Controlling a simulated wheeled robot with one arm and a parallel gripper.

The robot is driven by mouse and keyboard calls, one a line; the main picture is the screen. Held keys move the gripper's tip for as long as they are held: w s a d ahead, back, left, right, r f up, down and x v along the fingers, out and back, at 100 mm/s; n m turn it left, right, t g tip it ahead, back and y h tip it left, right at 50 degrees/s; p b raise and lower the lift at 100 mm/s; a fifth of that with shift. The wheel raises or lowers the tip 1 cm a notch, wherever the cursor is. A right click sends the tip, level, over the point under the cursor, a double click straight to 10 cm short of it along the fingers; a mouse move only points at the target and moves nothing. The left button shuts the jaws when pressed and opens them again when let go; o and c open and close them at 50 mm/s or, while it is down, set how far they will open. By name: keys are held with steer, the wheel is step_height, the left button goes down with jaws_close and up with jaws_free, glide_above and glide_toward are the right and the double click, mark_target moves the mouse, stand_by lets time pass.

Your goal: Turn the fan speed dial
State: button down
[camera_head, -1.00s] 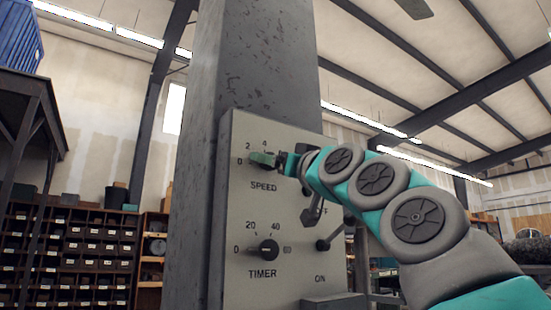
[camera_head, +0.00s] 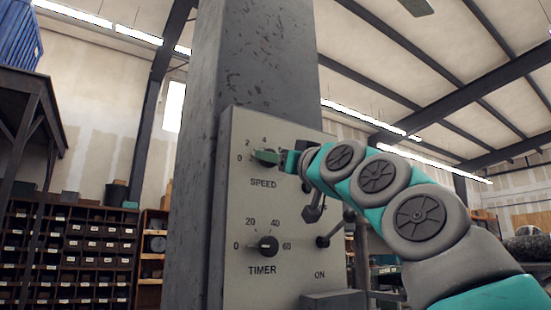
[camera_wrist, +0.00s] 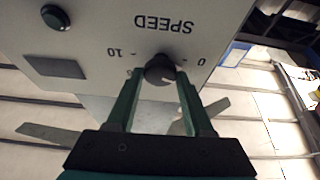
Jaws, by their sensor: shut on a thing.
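The fan speed dial is a dark round knob above the SPEED label on the grey control panel (camera_head: 240,215). In the head view my green gripper finger largely hides it. In the wrist view the dial (camera_wrist: 160,69) sits between the two fingertips of my gripper (camera_wrist: 158,80), with an upside-down SPEED label beyond it and 0 and 10 marks at its sides. A white mark shows on the knob, towards the lower right. My gripper is shut on the dial; in the head view its fingertips (camera_head: 267,157) reach it from the right.
A timer knob (camera_head: 268,246) is below the speed dial. A lever (camera_head: 328,240) by the ON label sticks out to its right, below my arm. The panel is fixed to a grey column (camera_head: 255,60).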

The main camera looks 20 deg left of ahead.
steer(key=shift+n+g, duration=0.3)
steer(key=shift+n, duration=0.3)
steer(key=shift+n+g+y+p, duration=0.45)
steer(key=shift+n+g+p, duration=0.2)
steer(key=shift+n, duration=0.6)
steer(key=shift+n+g+y+p, duration=0.5)
steer(key=shift+n+p, duration=0.25)
steer(key=shift+n, duration=0.5)
steer(key=shift+c, duration=1.4)
jaws_free()
steer(key=shift+d, duration=0.1)
steer(key=b+v, duration=0.2)
steer(key=v, duration=0.5)
steer(key=shift+s+d+b, duration=0.2)
steer(key=shift+d+b, duration=0.1)
